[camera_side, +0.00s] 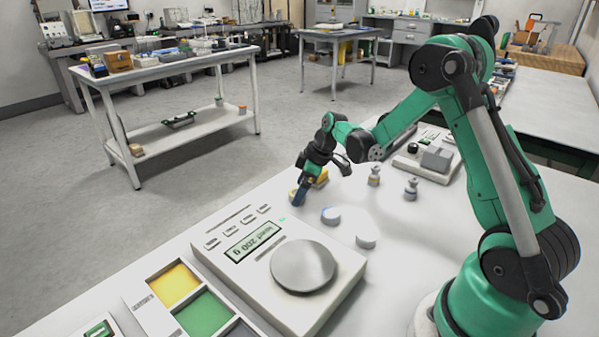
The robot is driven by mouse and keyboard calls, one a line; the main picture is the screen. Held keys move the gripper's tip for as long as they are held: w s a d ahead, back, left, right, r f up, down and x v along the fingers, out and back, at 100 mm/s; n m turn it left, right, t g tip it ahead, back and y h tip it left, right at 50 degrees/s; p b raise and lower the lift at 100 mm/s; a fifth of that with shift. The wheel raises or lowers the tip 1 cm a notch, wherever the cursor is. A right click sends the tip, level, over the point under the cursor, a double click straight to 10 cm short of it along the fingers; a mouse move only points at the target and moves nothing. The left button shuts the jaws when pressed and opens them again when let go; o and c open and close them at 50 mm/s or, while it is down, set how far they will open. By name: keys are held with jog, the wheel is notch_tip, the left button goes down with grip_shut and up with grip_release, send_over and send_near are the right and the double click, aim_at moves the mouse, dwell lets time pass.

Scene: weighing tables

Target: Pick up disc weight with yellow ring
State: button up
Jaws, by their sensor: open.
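My gripper (307,189) reaches down at the far left edge of the white table, its jaws apart. A yellow patch (321,179) shows just behind and to the right of a dark blue finger, and a smaller yellowish bit shows left of that finger. These may belong to the disc weight with yellow ring, but the gripper hides most of this spot and I cannot tell whether it touches anything. Nearer the camera, two low discs lie flat: one with a bluish side (331,216) and a pale grey one (366,241).
A scale (303,267) with a round metal pan and a lit display stands in front. A sorting tray (148,301) with yellow, green and grey compartments is left of it. Two knobbed weights, one orange-banded (374,176) and one grey (411,189), stand right of my gripper.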

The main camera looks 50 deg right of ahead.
jog(key=shift+w+a+f, duration=0.1)
jog(key=shift+w+f, duration=0.05)
jog(key=shift+f, duration=0.25)
grip_shut()
jog(key=shift+r, duration=0.1)
